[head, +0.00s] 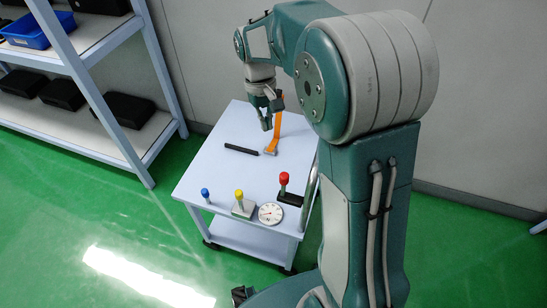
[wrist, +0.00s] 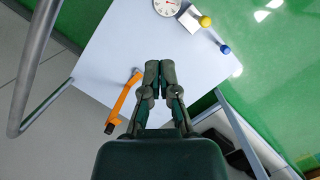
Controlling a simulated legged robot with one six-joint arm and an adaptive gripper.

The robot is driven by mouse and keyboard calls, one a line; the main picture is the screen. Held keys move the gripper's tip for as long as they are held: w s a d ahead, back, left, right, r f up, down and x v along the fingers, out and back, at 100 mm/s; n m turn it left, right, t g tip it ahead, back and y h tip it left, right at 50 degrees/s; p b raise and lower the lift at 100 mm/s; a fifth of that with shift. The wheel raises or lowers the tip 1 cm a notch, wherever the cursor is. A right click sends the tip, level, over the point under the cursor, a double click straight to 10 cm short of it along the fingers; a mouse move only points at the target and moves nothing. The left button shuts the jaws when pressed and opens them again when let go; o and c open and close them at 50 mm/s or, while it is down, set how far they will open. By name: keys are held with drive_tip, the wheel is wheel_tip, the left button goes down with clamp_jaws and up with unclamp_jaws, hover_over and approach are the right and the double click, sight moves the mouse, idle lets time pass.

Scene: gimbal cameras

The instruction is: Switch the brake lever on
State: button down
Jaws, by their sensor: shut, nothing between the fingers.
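An orange lever (head: 275,132) stands up from the white cart top (head: 215,165) in the head view; I take it to be the brake lever. It leans slightly, its upper end is dark, and its foot is on the tabletop. It also shows in the wrist view (wrist: 124,97), left of my fingers. My gripper (head: 267,124) is shut and empty, beside the lever's upper part, fingers pointing down. In the wrist view the fingertips (wrist: 160,66) are together, with a visible gap to the lever. I cannot tell whether they touch it in the head view.
A black bar (head: 241,149) lies left of the lever's foot. Near the front edge are a red knob (head: 284,178), a yellow knob (head: 239,193), a blue knob (head: 205,193) and a round gauge (head: 271,213). A shelf rack (head: 110,118) stands at left. A grey rail (wrist: 32,70) borders the cart.

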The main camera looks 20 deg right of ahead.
sight(284, 185)
drive_tip(key=s+d+f, duration=0.1)
drive_tip(key=s+f, duration=0.5)
drive_tip(key=f, duration=0.3)
drive_tip(key=shift+s+f, duration=0.2)
drive_tip(key=shift+f, duration=0.2)
drive_tip(key=shift+r+t, duration=0.1)
drive_tip(key=shift+t, duration=0.2)
